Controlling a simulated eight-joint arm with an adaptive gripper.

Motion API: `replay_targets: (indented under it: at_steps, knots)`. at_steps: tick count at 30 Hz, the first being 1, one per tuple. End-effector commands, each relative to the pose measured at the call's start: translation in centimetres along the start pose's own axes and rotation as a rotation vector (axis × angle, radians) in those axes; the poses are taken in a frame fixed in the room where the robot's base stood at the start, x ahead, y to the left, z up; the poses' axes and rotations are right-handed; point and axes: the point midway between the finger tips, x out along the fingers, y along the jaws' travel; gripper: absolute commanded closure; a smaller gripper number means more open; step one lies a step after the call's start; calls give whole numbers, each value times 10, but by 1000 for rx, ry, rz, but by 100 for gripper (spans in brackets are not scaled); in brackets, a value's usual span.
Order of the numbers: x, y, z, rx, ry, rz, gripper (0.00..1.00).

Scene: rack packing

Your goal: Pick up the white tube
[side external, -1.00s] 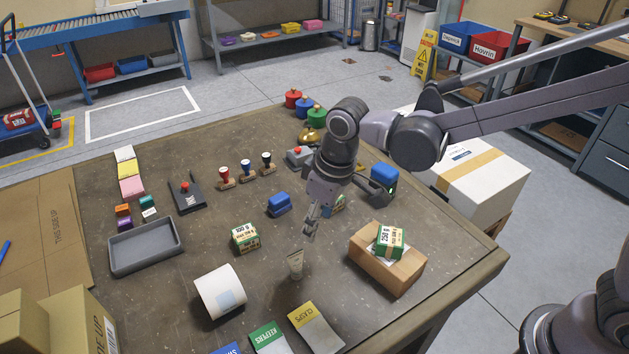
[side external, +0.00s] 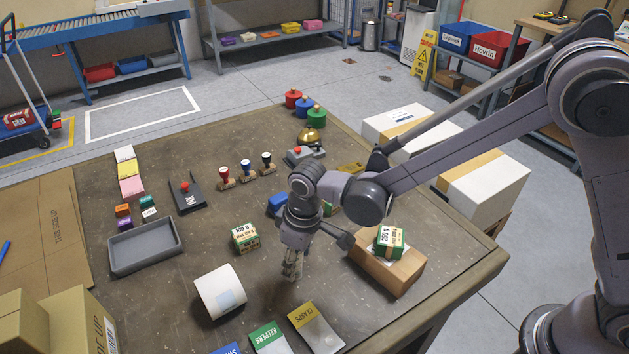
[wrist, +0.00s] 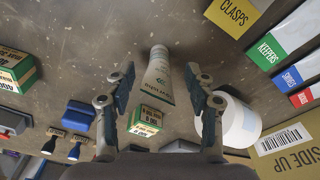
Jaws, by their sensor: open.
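The white tube (wrist: 158,80) has dark lettering and a pale cap, and in the wrist view it shows between the two fingers of my gripper (wrist: 160,72). The fingers are spread, one on each side of the tube, with a visible gap on both sides. In the side external view my gripper (side external: 291,272) points down, low over the table, right at the tube's place. It hides most or all of the tube there. My gripper is open and holds nothing.
A white roll (side external: 220,291) lies to the left of my gripper. A green-and-white box (side external: 245,237) stands behind it. Colored packets (side external: 316,326) lie in front.

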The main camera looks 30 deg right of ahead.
Motion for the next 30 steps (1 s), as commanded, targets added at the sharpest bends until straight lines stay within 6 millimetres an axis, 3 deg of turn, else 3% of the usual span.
replay_targets:
  at_steps: [7,17,22,30]
  knots:
    - [31,1,-1,0,0,0,46]
    - [36,1,0,0,0,0,46]
    - [36,1,0,0,0,0,95]
    - [36,1,0,0,0,0,95]
